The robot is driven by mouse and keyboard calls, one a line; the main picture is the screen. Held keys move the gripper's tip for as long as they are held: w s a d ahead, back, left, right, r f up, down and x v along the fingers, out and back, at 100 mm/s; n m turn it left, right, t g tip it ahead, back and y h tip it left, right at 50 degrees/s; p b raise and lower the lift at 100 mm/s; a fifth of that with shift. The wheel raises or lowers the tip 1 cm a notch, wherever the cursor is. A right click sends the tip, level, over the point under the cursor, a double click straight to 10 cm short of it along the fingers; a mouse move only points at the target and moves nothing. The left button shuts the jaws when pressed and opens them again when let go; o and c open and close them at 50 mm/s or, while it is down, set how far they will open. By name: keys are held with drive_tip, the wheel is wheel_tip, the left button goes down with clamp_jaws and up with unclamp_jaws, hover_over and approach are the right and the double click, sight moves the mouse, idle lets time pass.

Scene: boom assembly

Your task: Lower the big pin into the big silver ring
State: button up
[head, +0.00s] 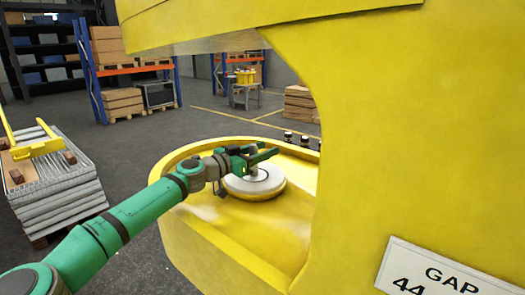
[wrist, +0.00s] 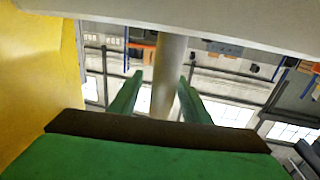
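The big pin (head: 254,170) is a grey upright cylinder at the centre of the big silver ring (head: 272,184), a pale disc on a round yellow boss. How deep the pin sits in it cannot be told. My gripper (head: 262,153) is at the pin's upper part with its green fingers spread. In the upside-down wrist view, the pin (wrist: 170,78) stands between the fingers (wrist: 158,82), with a gap at the left finger; contact at the right finger is unclear. The pale ring edge (wrist: 230,28) crosses the top of that view.
A large yellow boom part (head: 400,120) overhangs the right side and top. A yellow curved wall (head: 215,235) surrounds the ring. A pallet stack (head: 60,190) stands at left, and shelves with boxes (head: 125,62) are behind. Open floor lies between.

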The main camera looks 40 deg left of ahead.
drive_tip(key=v, duration=0.7)
drive_tip(key=shift+s, duration=0.15)
drive_tip(key=shift+s+a, duration=0.15)
drive_tip(key=shift+s, duration=0.05)
idle(0.4)
